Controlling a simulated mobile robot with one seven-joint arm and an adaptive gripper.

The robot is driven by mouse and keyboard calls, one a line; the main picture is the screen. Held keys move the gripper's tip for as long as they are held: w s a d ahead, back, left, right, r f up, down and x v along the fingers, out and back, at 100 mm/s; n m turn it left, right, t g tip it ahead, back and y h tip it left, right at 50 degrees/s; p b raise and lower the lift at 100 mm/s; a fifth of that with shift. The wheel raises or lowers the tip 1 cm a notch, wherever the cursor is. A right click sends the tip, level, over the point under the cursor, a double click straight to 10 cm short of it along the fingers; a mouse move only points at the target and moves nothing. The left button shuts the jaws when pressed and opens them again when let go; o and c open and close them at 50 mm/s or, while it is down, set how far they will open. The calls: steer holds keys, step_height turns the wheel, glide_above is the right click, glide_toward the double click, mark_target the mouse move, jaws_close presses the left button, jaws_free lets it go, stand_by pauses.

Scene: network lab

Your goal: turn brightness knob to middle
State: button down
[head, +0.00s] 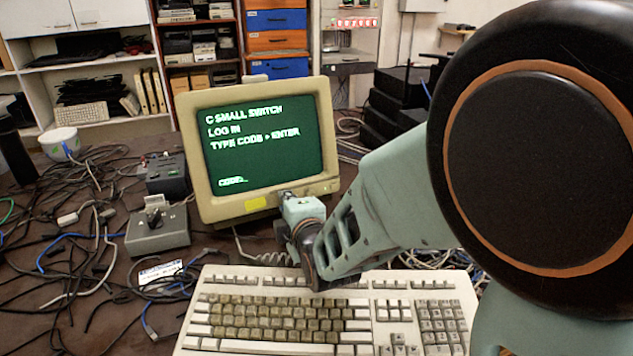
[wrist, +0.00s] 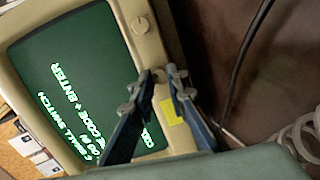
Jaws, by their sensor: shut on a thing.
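The beige monitor (head: 327,180) stands behind the keyboard, its green screen (head: 262,140) lit with text asking for a code. My gripper (head: 286,196) is at the lower right of its front bezel. In the wrist view my gripper (wrist: 164,75) has its two fingertips closed around a small knob (wrist: 160,76) on the bezel, near the yellow label. The fingers hide most of this knob, so its pointer and angle cannot be read. A second round knob (wrist: 140,25) shows uncovered farther along the same bezel. No knob marking is legible.
A beige keyboard (head: 330,281) lies in front, under my arm. A grey box with a black knob (head: 157,228) and a dark box (head: 167,173) stand left of the monitor. Loose cables (head: 70,255) cover the left of the table. A white cup (head: 60,142) stands behind.

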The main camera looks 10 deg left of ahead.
steer(key=n, duration=0.4)
steer(key=shift+n+y, duration=0.3)
steer(key=shift+n+b, duration=0.6)
steer(key=shift+n, duration=2)
steer(key=c, duration=1.9)
jaws_free()
steer(key=shift+f, duration=0.1)
step_height(320, 180, up, 10)
steer(key=shift+r, duration=0.2)
